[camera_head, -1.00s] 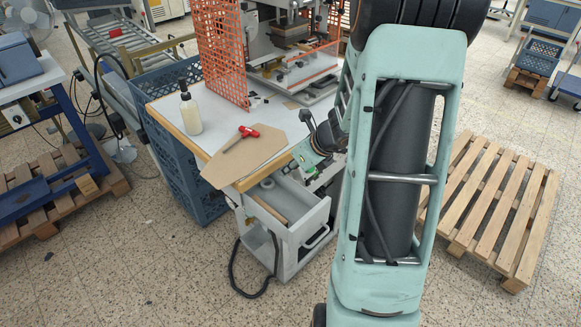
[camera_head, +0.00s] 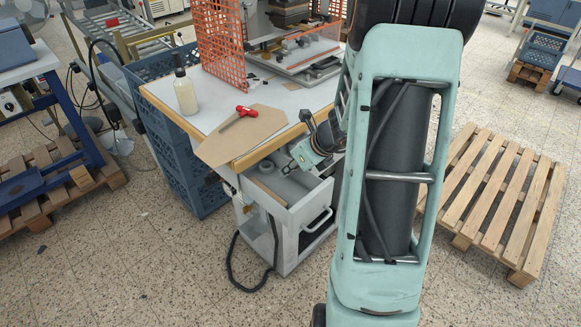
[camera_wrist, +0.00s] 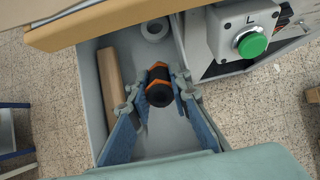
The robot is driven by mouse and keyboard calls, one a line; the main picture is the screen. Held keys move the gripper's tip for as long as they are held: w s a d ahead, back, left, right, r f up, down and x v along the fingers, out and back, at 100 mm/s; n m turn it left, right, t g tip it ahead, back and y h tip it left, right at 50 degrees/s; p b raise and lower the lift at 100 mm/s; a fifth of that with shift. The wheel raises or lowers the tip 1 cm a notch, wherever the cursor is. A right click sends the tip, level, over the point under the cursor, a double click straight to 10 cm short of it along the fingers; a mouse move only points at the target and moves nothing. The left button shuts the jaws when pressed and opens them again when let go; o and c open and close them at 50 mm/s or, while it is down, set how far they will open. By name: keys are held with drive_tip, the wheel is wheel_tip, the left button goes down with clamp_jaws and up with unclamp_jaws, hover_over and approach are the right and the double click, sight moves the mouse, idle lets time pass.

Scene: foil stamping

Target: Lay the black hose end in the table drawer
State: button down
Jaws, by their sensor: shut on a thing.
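The table drawer (camera_head: 318,208) is pulled open under the table's front edge. It fills the middle of the wrist view, its floor (camera_wrist: 172,136) partly bare. The black hose end (camera_wrist: 159,85), a short black piece with orange bands, sits between my fingertips. My gripper (camera_wrist: 157,87) is shut on it, over the inside of the drawer. Whether the hose end touches the drawer floor, I cannot tell. In the head view my gripper (camera_head: 291,165) is at the drawer's table side, and the hose end is too small to make out.
The tabletop (camera_head: 215,105) holds a bottle (camera_head: 185,92) and a brown board (camera_head: 225,149).

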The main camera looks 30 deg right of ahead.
drive_tip(key=shift+f, duration=0.4)
drive_tip(key=c, duration=1.7)
unclamp_jaws()
drive_tip(key=v, duration=1.2)
